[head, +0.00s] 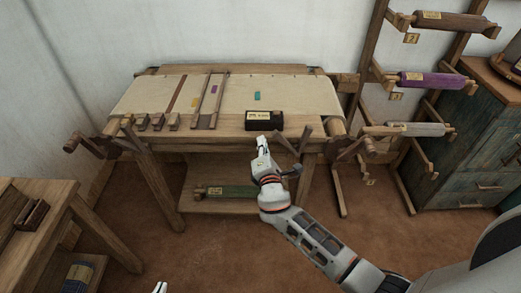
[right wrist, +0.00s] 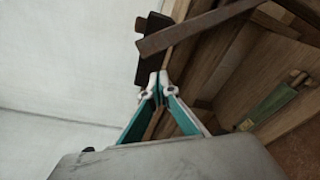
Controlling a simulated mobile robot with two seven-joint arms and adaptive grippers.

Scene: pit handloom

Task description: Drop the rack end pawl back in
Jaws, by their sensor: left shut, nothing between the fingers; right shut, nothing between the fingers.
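The wooden loom table (head: 235,121) carries pale cloth. At its right end are wooden levers and a handle (head: 350,150); I cannot tell which piece is the rack end pawl. My right gripper (head: 262,145) is shut and empty, in front of the loom's front edge, just below a dark box with a yellow label (head: 264,121). In the right wrist view its closed fingertips (right wrist: 158,75) are near a dark wooden bar (right wrist: 195,27), with no clear contact. Only the tip of my left gripper (head: 160,287) shows at the bottom edge, shut and empty.
A rack with wound rolls (head: 425,79) and a blue-green drawer cabinet (head: 470,135) stand at the right. A wooden bench (head: 75,215) is at the lower left. A green roll (head: 225,191) lies on the loom's lower shelf. The floor between is clear.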

